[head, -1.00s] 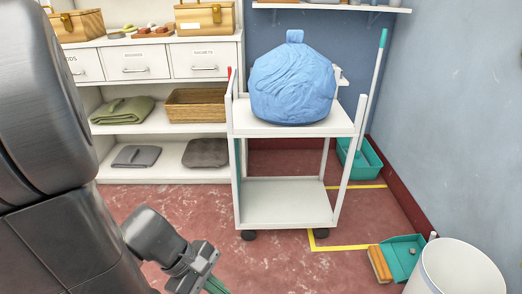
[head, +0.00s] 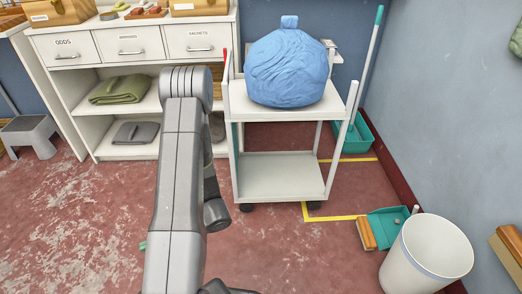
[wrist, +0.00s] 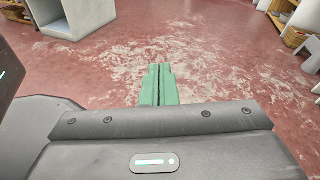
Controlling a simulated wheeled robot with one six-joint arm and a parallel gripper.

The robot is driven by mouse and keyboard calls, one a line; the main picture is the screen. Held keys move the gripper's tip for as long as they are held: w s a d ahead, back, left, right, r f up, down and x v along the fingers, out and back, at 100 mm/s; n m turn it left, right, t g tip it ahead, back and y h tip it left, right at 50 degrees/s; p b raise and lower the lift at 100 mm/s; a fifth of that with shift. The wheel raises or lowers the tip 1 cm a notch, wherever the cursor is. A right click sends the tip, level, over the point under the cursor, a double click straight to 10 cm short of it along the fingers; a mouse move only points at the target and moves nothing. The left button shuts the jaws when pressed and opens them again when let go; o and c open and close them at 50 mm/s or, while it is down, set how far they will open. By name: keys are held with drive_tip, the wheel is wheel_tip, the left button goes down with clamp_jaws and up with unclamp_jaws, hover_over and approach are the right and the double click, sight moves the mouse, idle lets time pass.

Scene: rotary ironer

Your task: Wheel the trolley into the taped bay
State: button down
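The white two-shelf trolley (head: 278,178) stands upright on dark wheels, with a big blue bundle (head: 287,65) on its top shelf. Yellow tape (head: 340,218) marks the bay on the red floor, to the right of and behind the trolley. The trolley's front right wheel is by the tape's near corner, and the trolley hides part of the tape. My gripper (wrist: 158,85) shows in the wrist view, its green fingers shut together with nothing between them, over bare floor. In the head view only a green bit of it shows beside my arm; it is apart from the trolley.
A dustpan (head: 390,230) with a brush and a white bin (head: 428,255) stand at the bay's near right. A teal tub (head: 354,136) with a leaning pole is behind the bay. Shelving (head: 90,90) stands left of the trolley. The floor at front left is clear.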

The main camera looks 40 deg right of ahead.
drive_tip(key=w+d+f+m+t+h+p, duration=0.2)
drive_tip(key=w+d+f+m+t+h, duration=0.2)
drive_tip(key=w+d+m+t, duration=0.4)
drive_tip(key=shift+w+d+f+m+t+h, duration=0.4)
drive_tip(key=shift+f+m+t, duration=0.2)
drive_tip(key=shift+t, duration=0.5)
